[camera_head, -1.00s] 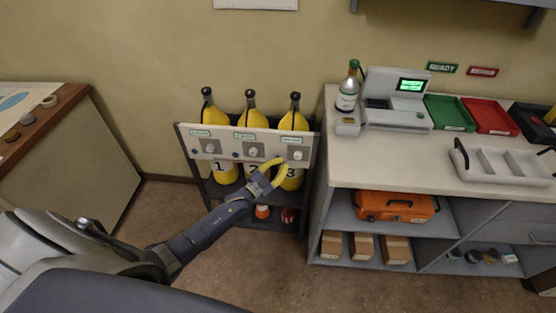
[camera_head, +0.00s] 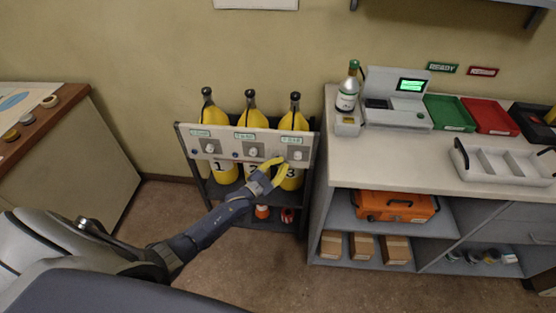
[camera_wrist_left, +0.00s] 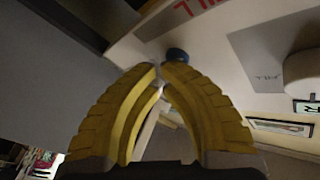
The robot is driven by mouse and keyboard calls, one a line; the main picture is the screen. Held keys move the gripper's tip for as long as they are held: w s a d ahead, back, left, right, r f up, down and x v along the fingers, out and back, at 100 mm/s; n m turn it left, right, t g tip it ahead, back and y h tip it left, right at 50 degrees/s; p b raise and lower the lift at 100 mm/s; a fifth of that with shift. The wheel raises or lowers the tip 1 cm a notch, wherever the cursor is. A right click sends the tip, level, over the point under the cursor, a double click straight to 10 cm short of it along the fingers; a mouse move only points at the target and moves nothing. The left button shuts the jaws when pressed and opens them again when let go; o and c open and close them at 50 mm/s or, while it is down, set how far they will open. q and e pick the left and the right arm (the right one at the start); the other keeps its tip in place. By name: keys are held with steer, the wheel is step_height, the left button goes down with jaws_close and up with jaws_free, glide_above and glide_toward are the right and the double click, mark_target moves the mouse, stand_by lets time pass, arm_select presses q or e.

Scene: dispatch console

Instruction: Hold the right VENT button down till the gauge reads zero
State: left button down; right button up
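The right station (camera_head: 298,155) is by bottle 3 (camera_head: 295,117). Contact cannot be told. My right gripper is out of view.
A counter (camera_head: 400,152) stands right of the rack, with a bottle, a device and trays on it. An orange case (camera_head: 395,207) is on its shelf. A wood-topped cabinet (camera_head: 80,150) is at left. The floor between is clear.

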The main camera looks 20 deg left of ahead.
arm_select(q)
steer(key=shift+s, duration=0.15)
stand_by(0.5)
steer(key=shift+s+d, duration=0.25)
steer(key=shift+s, duration=0.4)
steer(key=shift+s+d, duration=0.25)
steer(key=shift+s, duration=0.55)
steer(key=shift+s+d, duration=0.25)
steer(key=shift+s, duration=0.55)
steer(key=shift+s+d, duration=0.25)
steer(key=shift+s, duration=0.55)
